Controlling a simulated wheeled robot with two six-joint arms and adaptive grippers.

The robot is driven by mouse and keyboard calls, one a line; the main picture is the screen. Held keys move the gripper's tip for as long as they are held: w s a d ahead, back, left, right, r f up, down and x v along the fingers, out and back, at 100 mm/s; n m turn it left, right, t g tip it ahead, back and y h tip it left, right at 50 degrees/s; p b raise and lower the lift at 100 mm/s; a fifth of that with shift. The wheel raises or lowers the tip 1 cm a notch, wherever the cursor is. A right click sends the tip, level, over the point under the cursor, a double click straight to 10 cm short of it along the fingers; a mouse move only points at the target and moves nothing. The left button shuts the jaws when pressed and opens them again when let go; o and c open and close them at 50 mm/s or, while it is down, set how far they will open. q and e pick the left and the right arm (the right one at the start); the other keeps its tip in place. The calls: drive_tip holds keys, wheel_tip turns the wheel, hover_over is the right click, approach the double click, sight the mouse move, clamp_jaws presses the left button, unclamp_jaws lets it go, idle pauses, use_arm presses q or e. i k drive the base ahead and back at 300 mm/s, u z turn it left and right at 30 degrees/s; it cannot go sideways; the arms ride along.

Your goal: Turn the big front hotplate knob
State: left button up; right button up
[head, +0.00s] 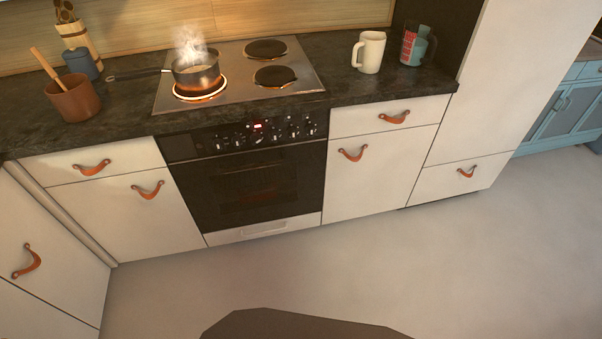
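A metal hob (238,75) is set in the dark worktop. Its front left hotplate (200,90) glows orange under a steaming pan (196,72) with a long handle to the left. The front right hotplate (274,76) and the back right hotplate (265,50) are dark and bare. Below, the black oven panel carries a row of several knobs (240,139) on both sides of a small red display (257,126). The knobs are small here, so I cannot tell which belongs to which hotplate. Neither gripper is in view.
A brown pot (72,97) with a wooden spoon and a blue jar (81,63) stand at left on the worktop. A white mug (369,52) and a measuring jug (414,47) stand at right. The floor (400,255) before the oven (250,187) is clear.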

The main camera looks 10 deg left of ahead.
sight(255, 137)
drive_tip(key=u, duration=0.5)
drive_tip(key=k, duration=0.2)
drive_tip(key=z, duration=1.65)
drive_tip(key=i, duration=0.65)
drive_tip(key=u, duration=0.6)
drive_tip(key=i, duration=0.55)
drive_tip(key=u, duration=0.65)
